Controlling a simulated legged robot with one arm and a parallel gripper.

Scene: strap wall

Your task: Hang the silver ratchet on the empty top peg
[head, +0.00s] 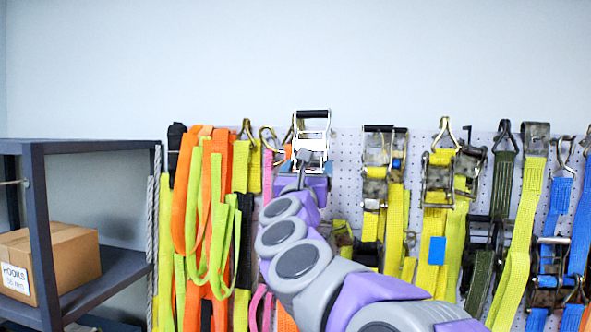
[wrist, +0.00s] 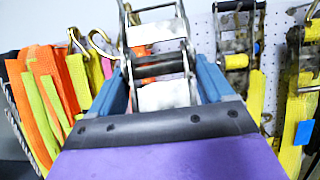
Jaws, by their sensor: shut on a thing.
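The silver ratchet (head: 312,132) has a bright metal frame and a black handle bar. My gripper (head: 312,165) is shut on its lower part and holds it up in front of the top of the pegboard, roughly upright. In the wrist view the ratchet (wrist: 160,62) sits between the two blue fingers of my gripper (wrist: 160,85). An orange patch shows behind the ratchet's frame. I cannot make out the empty top peg; the ratchet and my arm cover that part of the board.
A pegboard (head: 347,185) carries orange and green straps (head: 205,215) at left, and yellow straps with worn ratchets (head: 385,150) and blue straps at right. A dark shelf (head: 110,268) with a cardboard box (head: 65,262) stands at left. The wall above is bare.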

